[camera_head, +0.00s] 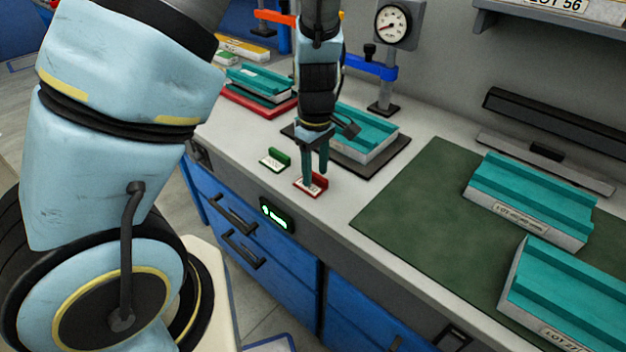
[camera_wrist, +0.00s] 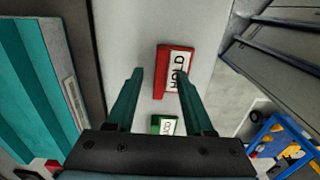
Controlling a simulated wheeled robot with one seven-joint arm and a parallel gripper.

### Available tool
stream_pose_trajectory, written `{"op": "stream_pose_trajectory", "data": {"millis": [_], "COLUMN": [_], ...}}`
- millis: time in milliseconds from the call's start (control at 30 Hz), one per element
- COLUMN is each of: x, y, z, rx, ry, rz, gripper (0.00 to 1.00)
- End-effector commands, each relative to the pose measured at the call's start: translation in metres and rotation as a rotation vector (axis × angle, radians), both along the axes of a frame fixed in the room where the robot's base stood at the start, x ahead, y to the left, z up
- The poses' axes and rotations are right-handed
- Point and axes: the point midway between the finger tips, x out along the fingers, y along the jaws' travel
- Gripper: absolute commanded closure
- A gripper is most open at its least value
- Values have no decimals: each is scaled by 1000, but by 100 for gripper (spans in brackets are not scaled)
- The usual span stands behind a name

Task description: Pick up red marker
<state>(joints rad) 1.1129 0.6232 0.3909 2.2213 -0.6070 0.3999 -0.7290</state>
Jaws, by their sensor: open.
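The red marker (camera_head: 311,188) is a small red piece with a white label, lying near the front edge of the bench in the head view. In the wrist view the red marker (camera_wrist: 174,72) shows the word HOLD and lies just beyond the fingertips, between their lines. My gripper (camera_head: 315,179) points down over the red marker with its fingers apart. In the wrist view my gripper (camera_wrist: 161,73) is open and empty. I cannot tell whether a fingertip touches the marker.
A green marker (camera_head: 275,160) with a white label lies left of the red one. A teal panel (camera_head: 366,133) on a dark plate stands behind my gripper. A green mat (camera_head: 412,208) with teal panels is to the right. A gauge stand (camera_head: 393,27) rises behind.

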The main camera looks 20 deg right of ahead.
Motion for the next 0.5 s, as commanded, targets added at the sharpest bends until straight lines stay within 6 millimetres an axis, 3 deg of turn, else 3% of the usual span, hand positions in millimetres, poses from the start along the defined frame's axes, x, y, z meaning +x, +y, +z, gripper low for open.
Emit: {"op": "stream_pose_trajectory", "data": {"millis": [267,500], "x": [0,0], "y": [0,0], "z": [-4,-4], "rx": [0,0], "ry": [0,0], "rz": [-2,-1], "gripper": [48,73]}}
